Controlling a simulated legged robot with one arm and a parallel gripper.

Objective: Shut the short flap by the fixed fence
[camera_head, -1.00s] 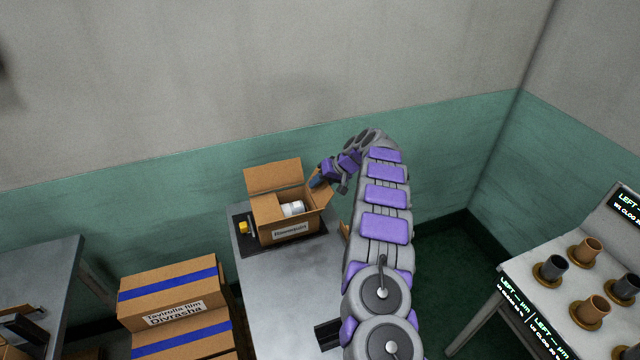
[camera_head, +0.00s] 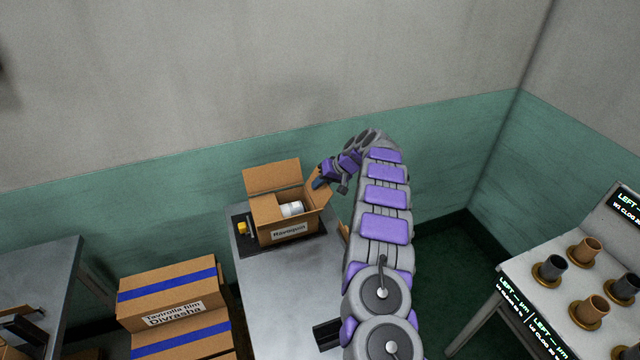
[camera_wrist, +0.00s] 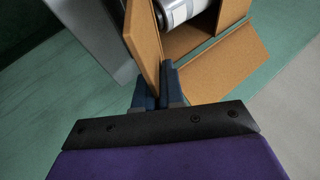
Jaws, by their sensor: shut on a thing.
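An open cardboard box (camera_head: 268,232) stands on the grey table with a white cylinder (camera_head: 291,209) inside. Its tall back flap (camera_head: 272,175) stands up, and its left short flap (camera_head: 264,207) leans in over the opening. The right short flap (camera_head: 322,194) stands out on the side by my gripper (camera_head: 317,183). In the wrist view, my gripper (camera_wrist: 158,88) is shut on the edge of this right flap (camera_wrist: 144,38); the white cylinder (camera_wrist: 178,10) shows beside it. The fence cannot be clearly picked out.
A black base (camera_head: 318,246) lies under the box, with a yellow piece (camera_head: 243,227) at its left. Bare tabletop (camera_head: 275,290) lies in front. Taped boxes (camera_head: 175,290) stand at lower left. A stand with several pegs (camera_head: 590,312) is at right. The wall is close behind.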

